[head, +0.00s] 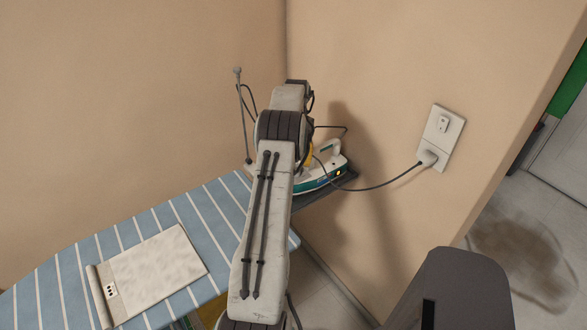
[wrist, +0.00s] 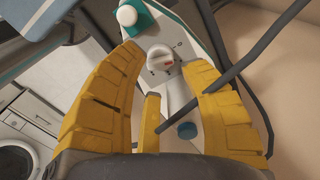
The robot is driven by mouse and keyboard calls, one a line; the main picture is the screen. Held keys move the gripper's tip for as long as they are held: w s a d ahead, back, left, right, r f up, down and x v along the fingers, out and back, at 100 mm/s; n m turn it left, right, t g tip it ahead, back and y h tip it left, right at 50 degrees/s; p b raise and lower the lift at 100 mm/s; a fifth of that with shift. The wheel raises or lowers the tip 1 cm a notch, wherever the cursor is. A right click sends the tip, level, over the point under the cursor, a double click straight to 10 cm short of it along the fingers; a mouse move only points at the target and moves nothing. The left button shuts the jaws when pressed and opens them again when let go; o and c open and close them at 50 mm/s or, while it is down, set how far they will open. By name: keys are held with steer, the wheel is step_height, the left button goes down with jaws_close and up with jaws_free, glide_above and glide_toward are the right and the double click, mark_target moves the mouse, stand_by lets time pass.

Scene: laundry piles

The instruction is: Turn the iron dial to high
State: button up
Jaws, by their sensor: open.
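The iron (head: 328,172) is white with a teal base and an orange light. In the head view it sits at the far end of the ironing board, partly hidden by my arm. In the head view only a bit of yellow shows beside my arm.
A dark cord (head: 375,187) runs from the iron to the wall outlet (head: 438,138). A cord crosses the right finger in the wrist view. A thin grey rod (head: 242,115) stands behind.

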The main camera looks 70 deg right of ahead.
steer(key=shift+f+p, duration=0.3)
steer(key=shift+f, duration=1.55)
steer(key=shift+o, duration=0.2)
jaws_close()
